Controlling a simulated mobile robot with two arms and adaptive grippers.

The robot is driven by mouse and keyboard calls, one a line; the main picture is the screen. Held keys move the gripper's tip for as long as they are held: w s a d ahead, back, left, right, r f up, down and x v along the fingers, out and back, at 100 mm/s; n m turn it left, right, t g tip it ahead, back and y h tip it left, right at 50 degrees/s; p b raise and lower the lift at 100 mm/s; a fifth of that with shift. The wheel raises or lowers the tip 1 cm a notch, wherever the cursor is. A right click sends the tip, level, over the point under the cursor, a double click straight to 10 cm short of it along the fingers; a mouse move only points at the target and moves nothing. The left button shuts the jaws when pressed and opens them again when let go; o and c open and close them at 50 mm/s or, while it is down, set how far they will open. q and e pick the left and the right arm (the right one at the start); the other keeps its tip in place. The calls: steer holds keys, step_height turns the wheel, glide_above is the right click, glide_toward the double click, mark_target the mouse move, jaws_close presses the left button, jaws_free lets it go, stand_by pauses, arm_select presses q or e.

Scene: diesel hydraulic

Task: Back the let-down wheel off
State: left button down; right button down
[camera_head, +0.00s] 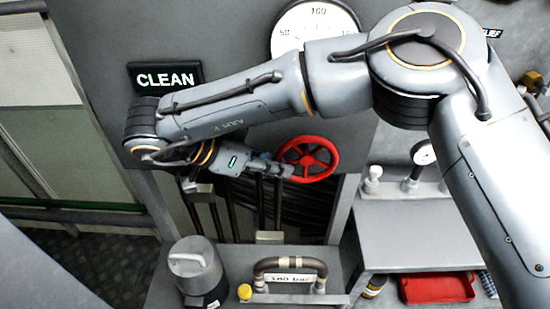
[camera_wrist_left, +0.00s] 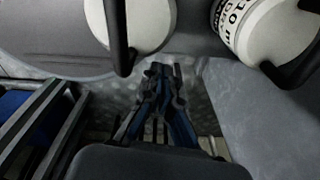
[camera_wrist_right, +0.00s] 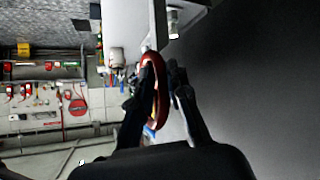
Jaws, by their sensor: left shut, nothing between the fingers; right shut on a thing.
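The red let-down wheel (camera_head: 307,159) is on the grey panel, right of centre in the head view. My right gripper (camera_head: 282,170) reaches it from the left and is shut on the left part of its rim. In the right wrist view the wheel (camera_wrist_right: 155,90) shows edge-on between the fingers of my right gripper (camera_wrist_right: 162,78). My left gripper is outside the head view. In the left wrist view my left gripper (camera_wrist_left: 162,72) is shut and empty, with its fingertips close together.
A large round gauge (camera_head: 300,25) and a "CLEAN" sign (camera_head: 165,79) are above. White containers (camera_wrist_left: 245,30) are near my left gripper.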

stand_by(0.4)
steer(key=c, duration=1.3)
jaws_free()
steer(key=shift+a, duration=0.1)
step_height(320, 180, up, 10)
